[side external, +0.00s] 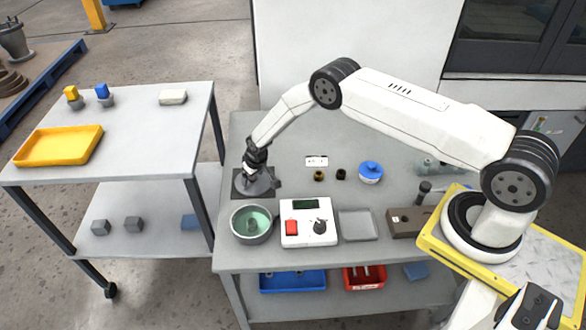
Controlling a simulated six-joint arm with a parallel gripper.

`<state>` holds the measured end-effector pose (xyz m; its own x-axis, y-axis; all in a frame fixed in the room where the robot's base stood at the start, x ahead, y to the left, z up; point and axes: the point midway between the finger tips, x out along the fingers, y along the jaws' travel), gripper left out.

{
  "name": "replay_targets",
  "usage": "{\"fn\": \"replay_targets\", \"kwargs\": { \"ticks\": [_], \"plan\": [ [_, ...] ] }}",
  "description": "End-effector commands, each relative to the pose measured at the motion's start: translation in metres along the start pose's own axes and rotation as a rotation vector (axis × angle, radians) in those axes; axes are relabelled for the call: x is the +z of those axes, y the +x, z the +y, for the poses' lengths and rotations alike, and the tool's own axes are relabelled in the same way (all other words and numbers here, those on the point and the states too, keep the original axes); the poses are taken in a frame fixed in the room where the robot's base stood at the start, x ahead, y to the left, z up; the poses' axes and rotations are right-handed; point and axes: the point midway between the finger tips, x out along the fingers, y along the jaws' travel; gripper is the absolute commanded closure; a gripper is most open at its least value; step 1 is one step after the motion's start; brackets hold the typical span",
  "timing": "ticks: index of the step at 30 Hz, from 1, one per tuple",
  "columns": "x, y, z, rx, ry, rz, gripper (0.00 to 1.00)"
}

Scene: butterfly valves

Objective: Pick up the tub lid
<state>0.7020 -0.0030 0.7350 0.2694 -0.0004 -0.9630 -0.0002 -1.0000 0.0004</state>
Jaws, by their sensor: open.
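A grey round piece (253,186), which looks like the tub lid, lies on a dark square mat (276,194) at the left of the workbench. My gripper (250,174) points down right over the lid, its fingers at the lid's middle. The jaws are open. The fingers cover the middle of the lid, and I cannot tell whether they touch it.
A white control box (309,234) with a red button and black knob stands right of the tub, beside a grey tray (357,226) and a brown box (408,223). A blue-and-white jar (370,173) stands behind. A side table with a yellow tray (60,146) is at left.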

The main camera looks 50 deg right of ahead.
Motion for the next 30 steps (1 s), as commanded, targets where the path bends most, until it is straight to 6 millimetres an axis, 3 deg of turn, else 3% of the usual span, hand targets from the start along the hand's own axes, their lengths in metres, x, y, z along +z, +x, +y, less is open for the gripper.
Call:
{"fn": "replay_targets", "kwargs": {
  "ticks": [4, 5, 12, 30],
  "plan": [
    [0.0, -0.0002, 0.0, 0.0, 0.0, 0.0, 0.16],
    [0.0, -0.0002, 0.0, 0.0, 0.0, 0.0, 0.22],
    [0.0, -0.0002, 0.0, 0.0, 0.0, 0.0, 0.98],
    [-0.0031, -0.0089, 0.0, 0.0, 0.0, 0.001, 1.0]
  ]
}}
